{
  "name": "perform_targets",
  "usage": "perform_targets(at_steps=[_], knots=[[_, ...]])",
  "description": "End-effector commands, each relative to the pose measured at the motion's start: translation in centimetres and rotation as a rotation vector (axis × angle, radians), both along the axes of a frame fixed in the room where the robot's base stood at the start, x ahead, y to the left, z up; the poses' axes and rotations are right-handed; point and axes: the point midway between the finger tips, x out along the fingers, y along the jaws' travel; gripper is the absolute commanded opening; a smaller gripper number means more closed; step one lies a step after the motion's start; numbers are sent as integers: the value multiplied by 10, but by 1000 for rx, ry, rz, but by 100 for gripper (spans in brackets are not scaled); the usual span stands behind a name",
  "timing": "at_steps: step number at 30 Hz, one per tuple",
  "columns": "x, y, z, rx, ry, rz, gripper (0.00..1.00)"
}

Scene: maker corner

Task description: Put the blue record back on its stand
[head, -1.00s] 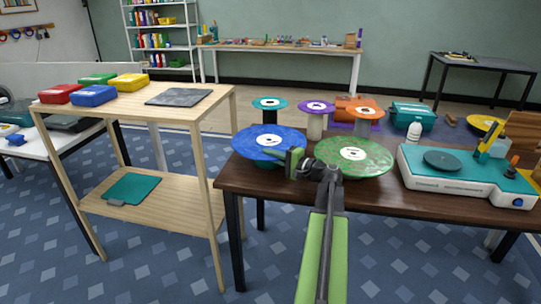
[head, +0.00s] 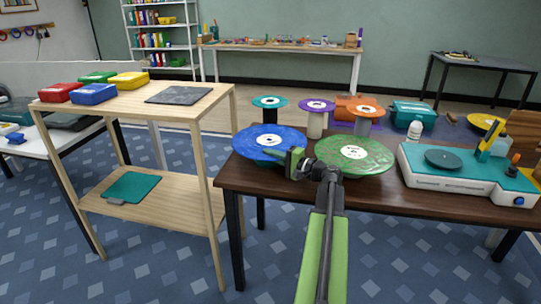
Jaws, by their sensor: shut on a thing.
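The blue record (head: 249,143), with a white label, lies roughly level at the left end of the dark brown table. My gripper (head: 287,157) is at its right front edge and is shut on it. A bit of teal shows beneath the record; its stand is otherwise hidden, and I cannot tell whether the record rests on it or hangs just above. The green record (head: 375,160) is close by on the right, partly behind my wrist.
Behind stand small teal (head: 262,102), purple (head: 317,105) and orange (head: 361,107) discs on posts. A white bottle (head: 414,133) and a record player (head: 455,180) are to the right. A wooden shelf unit (head: 205,110) stands left of the table (head: 390,192), across a narrow gap.

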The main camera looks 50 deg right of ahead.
Motion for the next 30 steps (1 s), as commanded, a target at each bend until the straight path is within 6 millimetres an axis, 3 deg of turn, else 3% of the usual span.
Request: perform_targets(at_steps=[22,23,27,30], knots=[[0,0,-6,0,-1,-1,0],[0,0,-6,0,-1,-1,10],[0,0,-6,0,0,-1,29],[0,0,-6,0,0,-1,32]])
